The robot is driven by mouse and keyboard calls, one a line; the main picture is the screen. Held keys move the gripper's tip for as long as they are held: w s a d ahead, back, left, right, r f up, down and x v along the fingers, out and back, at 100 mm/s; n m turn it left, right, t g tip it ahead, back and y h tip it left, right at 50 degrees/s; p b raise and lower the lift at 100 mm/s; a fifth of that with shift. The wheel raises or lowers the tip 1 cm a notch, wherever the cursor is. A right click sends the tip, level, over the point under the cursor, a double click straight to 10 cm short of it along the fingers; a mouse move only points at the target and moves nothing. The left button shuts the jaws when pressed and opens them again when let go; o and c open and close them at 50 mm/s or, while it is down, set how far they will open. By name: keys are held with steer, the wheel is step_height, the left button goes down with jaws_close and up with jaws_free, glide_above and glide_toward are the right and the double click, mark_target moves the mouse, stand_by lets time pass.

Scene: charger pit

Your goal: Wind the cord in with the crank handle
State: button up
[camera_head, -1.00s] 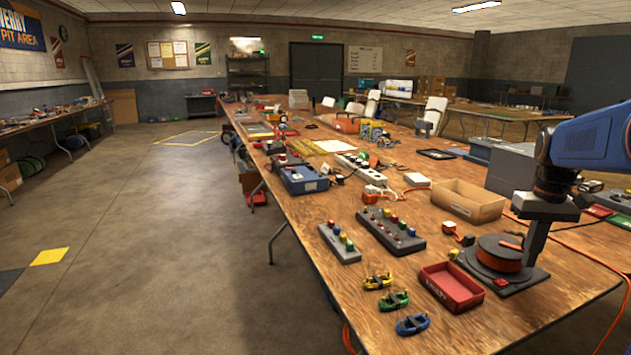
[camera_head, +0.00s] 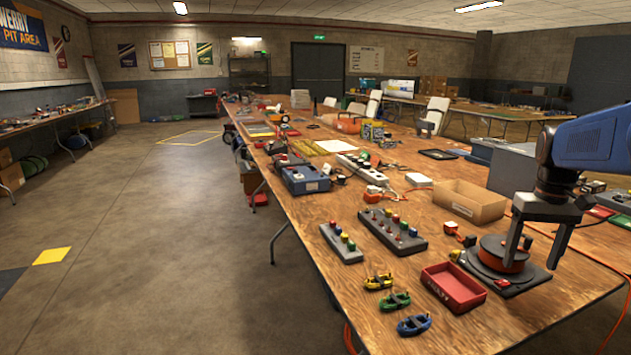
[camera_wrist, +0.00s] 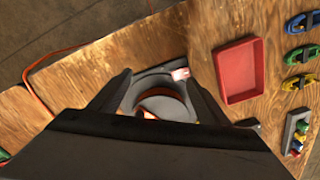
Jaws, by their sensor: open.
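The cord reel (camera_head: 502,254) is a dark drum wound with orange cord, on a flat black base near the table's right front edge. It also shows in the wrist view (camera_wrist: 163,104), partly hidden behind my gripper. Orange cord (camera_head: 598,262) runs across the table to the right of the reel.
A cardboard box (camera_head: 468,202) and a grey button panel (camera_head: 393,232) stand farther back. The table's front edge lies close to the reel.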

step_height(320, 180, up, 8)
stand_by(1.0)
